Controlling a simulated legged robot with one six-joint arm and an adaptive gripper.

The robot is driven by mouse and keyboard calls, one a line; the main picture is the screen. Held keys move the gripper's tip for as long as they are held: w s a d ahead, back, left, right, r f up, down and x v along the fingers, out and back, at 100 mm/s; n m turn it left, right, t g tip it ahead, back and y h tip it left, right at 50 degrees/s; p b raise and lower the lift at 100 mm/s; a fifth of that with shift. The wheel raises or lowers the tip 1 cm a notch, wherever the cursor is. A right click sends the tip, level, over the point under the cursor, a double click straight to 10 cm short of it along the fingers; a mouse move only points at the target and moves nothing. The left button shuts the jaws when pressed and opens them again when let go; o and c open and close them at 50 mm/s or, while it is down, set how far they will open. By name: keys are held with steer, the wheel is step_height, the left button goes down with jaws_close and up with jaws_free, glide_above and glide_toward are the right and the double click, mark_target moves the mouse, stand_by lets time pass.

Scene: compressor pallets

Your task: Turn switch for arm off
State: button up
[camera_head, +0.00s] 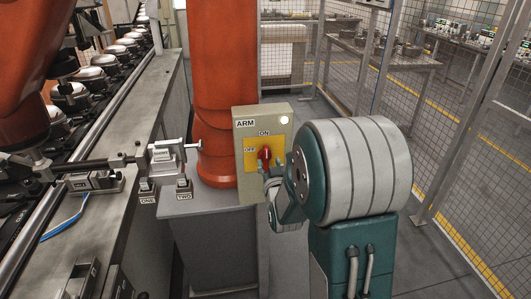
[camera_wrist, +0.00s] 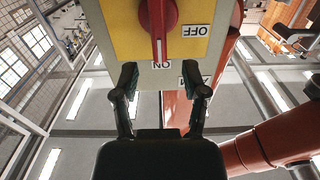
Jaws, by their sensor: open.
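The arm switch box (camera_head: 248,189) is pale, labelled ARM, and stands beside the orange column. Its red knob (camera_head: 265,154) sits on a yellow plate marked ON at the top and OFF at the left. In the wrist view the box appears upside down, and the white line on the red knob (camera_wrist: 157,22) points at ON. My gripper (camera_wrist: 163,82) is open, with its two fingers apart and nothing between them. The knob lies just beyond the fingertips, not between them. In the head view my arm partly hides the box's lower right and most of the gripper.
A round white lamp (camera_head: 285,120) glows on the box's upper right. The orange column (camera_head: 222,70) stands close behind the box. A conveyor (camera_head: 110,110) with several compressors runs along the left. Mesh fencing (camera_head: 450,100) closes off the right, with some floor clear before it.

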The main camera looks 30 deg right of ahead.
mark_target(266, 154)
steer(key=x, duration=0.5)
steer(key=shift+w+d, duration=0.1)
steer(key=shift+w, duration=0.3)
jaws_close()
